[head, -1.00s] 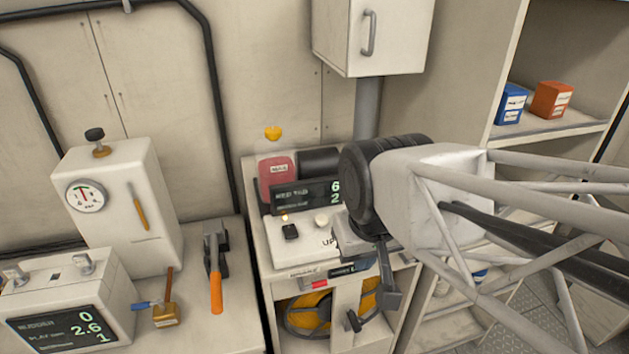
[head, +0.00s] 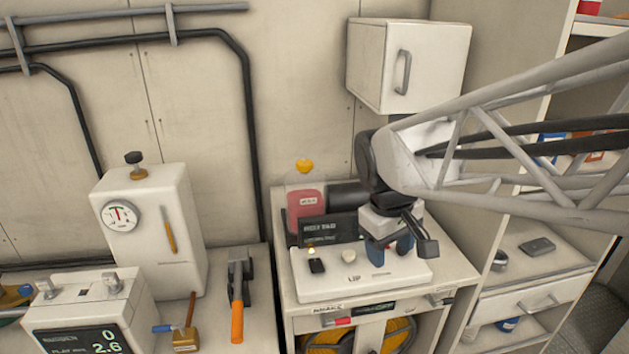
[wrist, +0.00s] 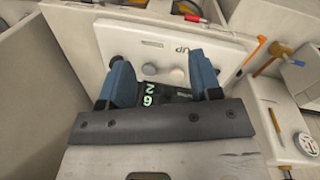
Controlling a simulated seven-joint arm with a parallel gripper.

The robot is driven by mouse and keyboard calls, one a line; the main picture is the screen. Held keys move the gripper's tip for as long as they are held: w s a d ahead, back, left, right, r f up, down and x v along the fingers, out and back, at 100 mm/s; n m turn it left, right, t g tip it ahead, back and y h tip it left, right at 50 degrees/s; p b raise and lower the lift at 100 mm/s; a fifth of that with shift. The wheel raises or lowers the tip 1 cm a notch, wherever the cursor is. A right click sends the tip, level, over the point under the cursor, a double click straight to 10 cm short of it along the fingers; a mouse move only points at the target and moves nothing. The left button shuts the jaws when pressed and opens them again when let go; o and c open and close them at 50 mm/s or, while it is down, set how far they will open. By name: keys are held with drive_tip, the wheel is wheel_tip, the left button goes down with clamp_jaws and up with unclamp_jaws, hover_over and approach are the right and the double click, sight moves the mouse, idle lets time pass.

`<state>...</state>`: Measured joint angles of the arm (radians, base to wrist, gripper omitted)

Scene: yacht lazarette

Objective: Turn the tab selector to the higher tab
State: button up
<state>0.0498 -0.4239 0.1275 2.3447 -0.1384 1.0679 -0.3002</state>
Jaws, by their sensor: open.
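The white sloped control panel (head: 325,285) lies on top of a cabinet, with "UP" lettering, a dark button (head: 317,265) and a round pale knob (head: 348,255). In the wrist view, the panel (wrist: 215,52) carries a grey round knob (wrist: 150,68) and a paler one (wrist: 177,74); I cannot tell which is the tab selector. A dark display (head: 320,230) stands behind the panel; its green digits (wrist: 149,94) appear turned over in the wrist view, as 6 and 2. My gripper (head: 389,252) hangs above the panel's right part, its blue fingers apart and empty.
A white wall box (head: 385,70) hangs above and behind my arm. A red container (head: 307,202) stands behind the display. A gauge unit (head: 150,235) and an orange-handled tool (head: 237,310) are on the left bench. Shelves (head: 540,250) stand to the right.

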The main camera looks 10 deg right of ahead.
drive_tip(key=w+d+f+n+g+h, duration=0.1)
drive_tip(key=w+d+f+n+g, duration=0.2)
drive_tip(key=w, duration=1.1)
drive_tip(key=d+n, duration=0.2)
drive_tip(key=d, duration=0.2)
drive_tip(key=shift+h, duration=0.4)
drive_tip(key=shift+f, duration=0.1)
drive_tip(key=shift+x, duration=3.8)
drive_tip(key=shift+s, duration=0.2)
drive_tip(key=c, duration=0.9)
